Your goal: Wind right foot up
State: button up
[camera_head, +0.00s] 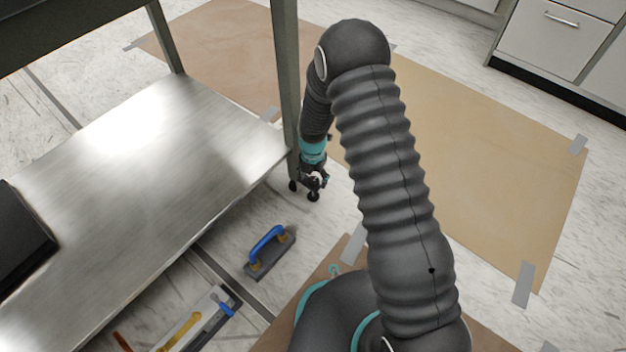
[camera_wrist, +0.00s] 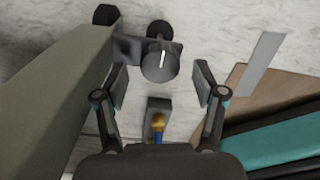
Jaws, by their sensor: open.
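In the wrist view, a round dark grey knob (camera_wrist: 151,73) with a white line on its face sits on a bracket (camera_wrist: 126,48) beside the grey-green table leg (camera_wrist: 58,95). A black foot (camera_wrist: 158,29) shows just behind the knob. My gripper (camera_wrist: 160,76) is open, with one finger on each side of the knob. I see gaps at both sides; how deep the knob sits between the fingers cannot be told. In the head view, my gripper (camera_head: 311,182) is low by the bottom of the table leg (camera_head: 286,80), and the knob is hard to make out.
The steel lower shelf (camera_head: 150,150) lies left of my gripper. A blue-handled float (camera_head: 268,250) lies on the floor nearer me and shows between my fingers in the wrist view (camera_wrist: 157,122). Taped brown sheets (camera_head: 480,140) cover floor to the right. Several tools (camera_head: 205,320) lie at the front.

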aim_at(314, 182)
notch_tip(314, 182, up, 11)
dwell(0.3)
dwell(0.5)
jog(key=s+d+m+g, duration=0.2)
jog(key=s+m, duration=0.3)
jog(key=m, duration=0.5)
jog(key=s+d+r+m+t+p, duration=0.2)
jog(key=s+d+r+m, duration=0.3)
jog(key=r, duration=0.9)
jog(key=s+d+r+m+t+p, duration=0.3)
jog(key=s+r+m, duration=0.6)
jog(key=r, duration=0.6)
jog(key=s+d+r+m+t+p, duration=0.2)
jog(key=s+d+r+m+p, duration=0.3)
jog(key=s+r, duration=0.4)
notch_tip(314, 182, up, 6)
jog(key=shift+s+d+f+m+t, duration=0.15)
jog(key=shift+d+f+m+t, duration=0.15)
jog(key=shift+d+m, duration=0.6)
